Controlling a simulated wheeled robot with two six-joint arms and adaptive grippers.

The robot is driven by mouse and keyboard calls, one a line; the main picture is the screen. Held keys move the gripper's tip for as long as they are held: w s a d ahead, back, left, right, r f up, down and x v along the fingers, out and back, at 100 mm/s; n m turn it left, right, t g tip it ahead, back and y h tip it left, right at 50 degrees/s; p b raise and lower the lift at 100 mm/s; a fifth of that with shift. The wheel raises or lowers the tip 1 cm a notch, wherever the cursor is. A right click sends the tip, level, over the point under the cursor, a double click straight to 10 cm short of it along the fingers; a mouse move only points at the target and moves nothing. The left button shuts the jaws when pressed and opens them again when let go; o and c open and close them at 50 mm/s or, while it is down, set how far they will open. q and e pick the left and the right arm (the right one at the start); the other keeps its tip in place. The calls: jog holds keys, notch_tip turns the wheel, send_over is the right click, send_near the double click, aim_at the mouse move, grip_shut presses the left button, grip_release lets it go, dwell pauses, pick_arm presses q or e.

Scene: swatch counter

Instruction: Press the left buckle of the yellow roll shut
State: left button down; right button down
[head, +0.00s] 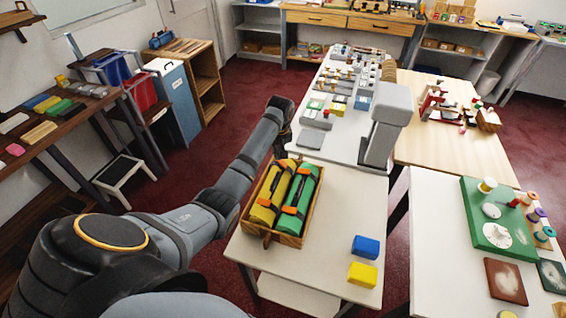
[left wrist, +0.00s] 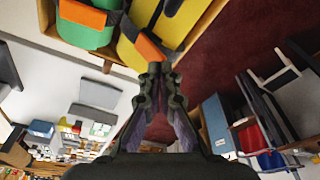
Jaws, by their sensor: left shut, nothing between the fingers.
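The yellow roll (head: 270,188) lies in a wooden tray (head: 247,232) beside a green roll (head: 298,198). Orange pieces on dark straps cross both rolls. An orange buckle (head: 266,204) shows on the near part of the yellow roll. My left gripper (head: 281,150) is over the tray's far end, shut and empty. In the left wrist view, its fingertips (left wrist: 154,70) point at an orange buckle (left wrist: 150,50) on the yellow roll (left wrist: 137,57). I cannot tell whether they touch or whether that buckle is closed. My right gripper is not in view.
A blue block (head: 365,246) and a yellow block (head: 362,274) lie on the white table, right of the tray. A tall grey stand (head: 385,125) rises behind. The table between tray and blocks is clear.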

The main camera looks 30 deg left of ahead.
pick_arm(q)
jog(key=shift+a+f, duration=0.15)
jog(key=shift+f, duration=0.55)
jog(key=shift+a+f, duration=0.1)
jog(key=shift+f, duration=0.6)
jog(key=shift+r, duration=0.1)
notch_tip(320, 180, up, 8)
jog(key=p, duration=0.9)
